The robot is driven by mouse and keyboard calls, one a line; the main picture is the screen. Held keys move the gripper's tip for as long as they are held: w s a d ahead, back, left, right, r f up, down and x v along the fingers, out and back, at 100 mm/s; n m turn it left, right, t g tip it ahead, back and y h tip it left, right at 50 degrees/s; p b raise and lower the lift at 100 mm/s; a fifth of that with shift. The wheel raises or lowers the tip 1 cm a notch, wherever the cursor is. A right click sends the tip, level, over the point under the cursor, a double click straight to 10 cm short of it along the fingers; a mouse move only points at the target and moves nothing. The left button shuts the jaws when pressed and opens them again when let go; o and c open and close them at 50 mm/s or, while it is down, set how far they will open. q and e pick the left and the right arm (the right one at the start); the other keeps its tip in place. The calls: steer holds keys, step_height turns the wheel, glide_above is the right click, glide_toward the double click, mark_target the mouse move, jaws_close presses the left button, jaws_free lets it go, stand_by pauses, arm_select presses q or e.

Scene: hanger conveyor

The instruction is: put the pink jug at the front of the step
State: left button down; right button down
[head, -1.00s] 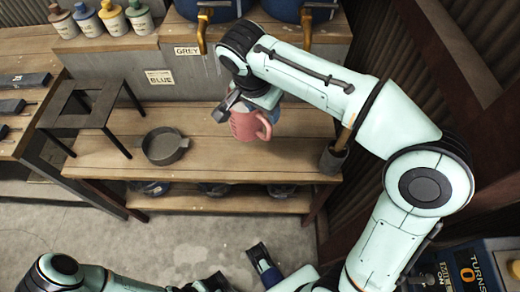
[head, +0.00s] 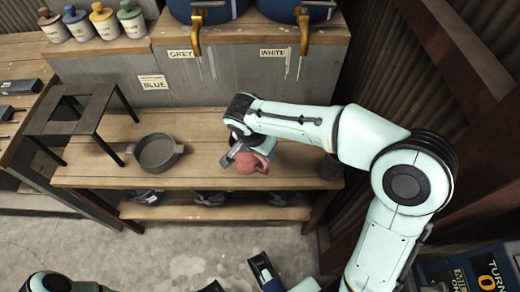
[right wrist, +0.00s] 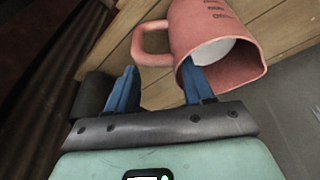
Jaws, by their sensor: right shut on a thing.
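The pink jug (head: 252,163) is in my right gripper (head: 243,152), over the wooden lower level (head: 205,150) of the stepped bench. In the right wrist view the jug (right wrist: 215,45) shows its handle, printed marks and pale inside. One blue finger of the right gripper (right wrist: 160,88) reaches into the mouth; the other is outside, on the handle side. I cannot tell whether the jug touches the wood. My left gripper (head: 240,280) is low at the bottom edge, partly cut off, its fingers apart and empty.
A dark pan (head: 160,153) and a black stand (head: 82,118) are left of the jug. Behind rises a grey upper tier (head: 225,75) with labels, blue tanks with brass taps (head: 304,35) and several bottles (head: 103,20).

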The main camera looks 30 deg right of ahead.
steer(key=shift+f, duration=0.15)
steer(key=c, duration=0.8)
jaws_free()
steer(key=shift+f, duration=0.15)
steer(key=shift+c, duration=0.2)
steer(key=o, duration=0.4)
steer(key=shift+r, duration=0.2)
steer(key=shift+r, duration=0.35)
steer(key=p+v, duration=0.2)
steer(key=v, duration=0.9)
steer(key=shift+a+r, duration=0.15)
steer(key=shift+r, duration=0.05)
